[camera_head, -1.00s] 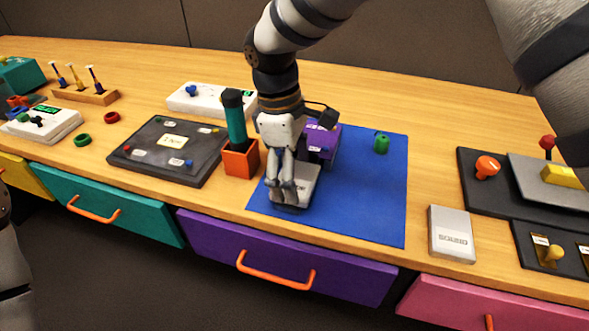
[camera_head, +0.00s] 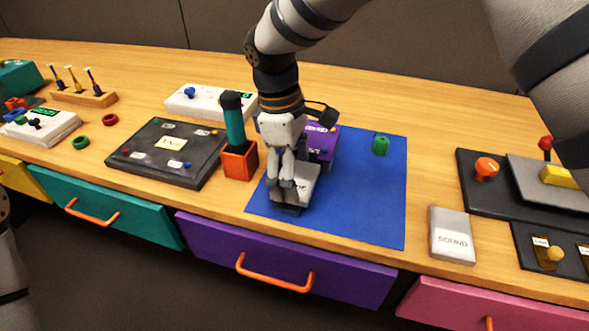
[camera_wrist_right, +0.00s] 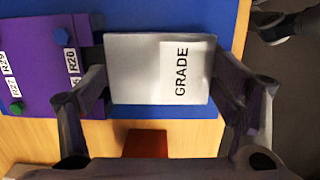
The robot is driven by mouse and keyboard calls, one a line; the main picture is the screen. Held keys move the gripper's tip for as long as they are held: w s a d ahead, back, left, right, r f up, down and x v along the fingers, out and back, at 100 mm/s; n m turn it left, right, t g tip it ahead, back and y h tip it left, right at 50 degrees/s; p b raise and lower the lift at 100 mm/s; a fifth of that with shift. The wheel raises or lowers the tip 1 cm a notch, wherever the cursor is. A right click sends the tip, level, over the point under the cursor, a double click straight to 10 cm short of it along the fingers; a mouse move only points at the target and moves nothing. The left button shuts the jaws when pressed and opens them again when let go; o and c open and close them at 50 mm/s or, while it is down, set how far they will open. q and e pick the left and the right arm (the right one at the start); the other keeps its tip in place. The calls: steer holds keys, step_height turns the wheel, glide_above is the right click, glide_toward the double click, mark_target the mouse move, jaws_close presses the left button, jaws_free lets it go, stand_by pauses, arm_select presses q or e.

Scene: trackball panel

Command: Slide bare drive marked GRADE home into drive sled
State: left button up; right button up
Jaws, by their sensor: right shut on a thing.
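The drive marked GRADE (camera_wrist_right: 135,70) is a flat light-grey block; in the head view (camera_head: 308,180) it sits low over the blue mat, partly hidden by my gripper. My right gripper (camera_head: 290,200) is shut on it from above. In the right wrist view one finger is at its sled-side end and the other at its opposite end (camera_wrist_right: 165,85). The purple drive sled (camera_head: 322,142) stands just beyond the drive; in the wrist view (camera_wrist_right: 40,60) it is at the left, with a dark edge close to the drive. I cannot tell whether they touch. My left gripper is out of view.
An orange holder with a teal-handled tool (camera_head: 239,163) stands close left of my right gripper. A drive marked SOUND (camera_head: 452,236) lies at the right. A green knob-like piece (camera_head: 380,145) is on the blue mat (camera_head: 365,205), whose right side is clear.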

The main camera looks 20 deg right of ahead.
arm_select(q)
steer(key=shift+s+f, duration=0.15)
arm_select(e)
steer(key=shift+w+d, duration=0.25)
steer(key=shift+w, duration=0.15)
steer(key=o, duration=1)
steer(key=shift+c, duration=0.2)
steer(key=shift+r+p, duration=0.35)
steer(key=shift+r, duration=2.15)
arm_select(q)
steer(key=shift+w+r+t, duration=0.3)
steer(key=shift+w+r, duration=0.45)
arm_select(e)
steer(key=shift+r, duration=1)
